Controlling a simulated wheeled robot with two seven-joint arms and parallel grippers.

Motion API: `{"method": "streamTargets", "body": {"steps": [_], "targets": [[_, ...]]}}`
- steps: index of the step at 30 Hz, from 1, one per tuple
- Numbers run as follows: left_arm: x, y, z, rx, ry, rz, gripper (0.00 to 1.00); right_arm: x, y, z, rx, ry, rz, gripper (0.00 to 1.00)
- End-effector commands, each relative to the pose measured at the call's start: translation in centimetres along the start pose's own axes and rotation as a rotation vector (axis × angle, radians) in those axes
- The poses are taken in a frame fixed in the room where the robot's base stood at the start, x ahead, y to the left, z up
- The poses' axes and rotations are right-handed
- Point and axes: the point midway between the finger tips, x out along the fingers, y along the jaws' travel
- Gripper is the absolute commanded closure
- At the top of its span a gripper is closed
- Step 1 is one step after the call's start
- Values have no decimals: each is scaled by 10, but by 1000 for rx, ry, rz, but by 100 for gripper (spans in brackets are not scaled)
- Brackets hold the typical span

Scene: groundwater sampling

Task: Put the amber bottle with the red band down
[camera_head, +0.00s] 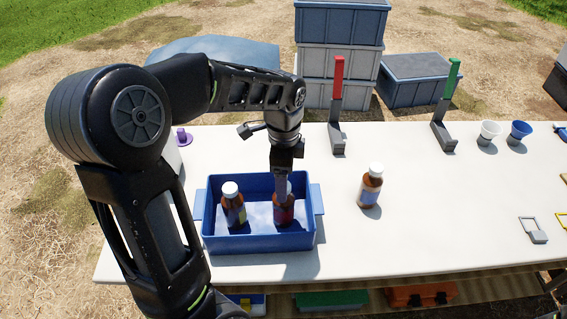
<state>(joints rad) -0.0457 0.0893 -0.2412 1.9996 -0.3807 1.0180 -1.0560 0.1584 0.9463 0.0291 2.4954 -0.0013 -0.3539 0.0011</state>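The amber bottle with the red band (284,212) is upright in the right half of a blue tray (258,243). My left gripper (283,183) comes down from above and is shut on the top of this bottle, and its fingers hide most of the cap. The bottle's base is at or very near the tray floor; I cannot tell whether it touches. A second amber bottle (233,207) with a white cap and a yellowish and dark band stands in the tray's left half. My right gripper is not in view.
A third amber bottle (370,188) with a pale band stands on the white table (420,240) right of the tray. The front right table is mostly clear.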

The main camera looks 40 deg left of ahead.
Motion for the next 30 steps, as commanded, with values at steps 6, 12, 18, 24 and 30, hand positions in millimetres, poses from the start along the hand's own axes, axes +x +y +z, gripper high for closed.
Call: {"method": "streamTargets", "body": {"steps": [6, 12, 18, 24, 30], "targets": [[-40, 0, 0, 0, 1, -2, 25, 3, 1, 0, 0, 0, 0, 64], [-55, 0, 0, 0, 0, 0, 25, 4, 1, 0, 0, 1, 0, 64], [-55, 0, 0, 0, 0, 1, 25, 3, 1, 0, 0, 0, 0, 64], [-55, 0, 0, 0, 0, 1, 25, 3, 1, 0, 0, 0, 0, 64], [-55, 0, 0, 0, 0, 1, 25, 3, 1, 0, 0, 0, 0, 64]]}}
